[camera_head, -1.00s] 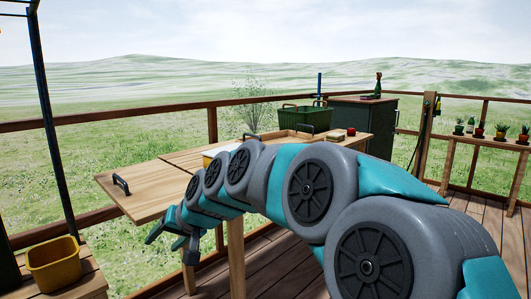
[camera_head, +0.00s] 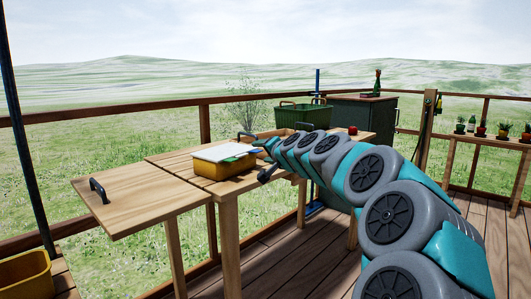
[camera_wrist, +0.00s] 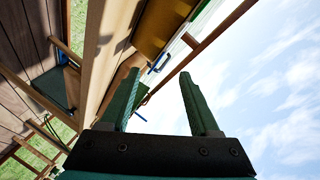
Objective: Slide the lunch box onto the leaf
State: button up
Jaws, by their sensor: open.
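The lunch box (camera_head: 208,172) looks to be the yellow box with a flat white top. It sits on the slatted wooden table, near the seam with the leaf. The leaf (camera_head: 135,200) is the bare wooden panel at the table's left end, with a black handle (camera_head: 98,190). My gripper (camera_wrist: 160,90) is open, with nothing between its two green fingers. In the head view it is at the right side of the lunch box, partly hidden by my arm. In the wrist view a yellow surface of the box (camera_wrist: 160,25) lies beyond the fingertips.
A green crate (camera_head: 305,116) and a red item (camera_head: 352,131) stand farther right on the table. A dark cabinet (camera_head: 362,112) with a bottle is behind. A yellow bin (camera_head: 25,278) is at lower left.

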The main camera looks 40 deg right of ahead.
aim_at(254, 150)
jog(key=shift+d+r, duration=0.1)
jog(key=shift+d, duration=0.3)
jog(key=shift+x, duration=3.85)
grip_shut()
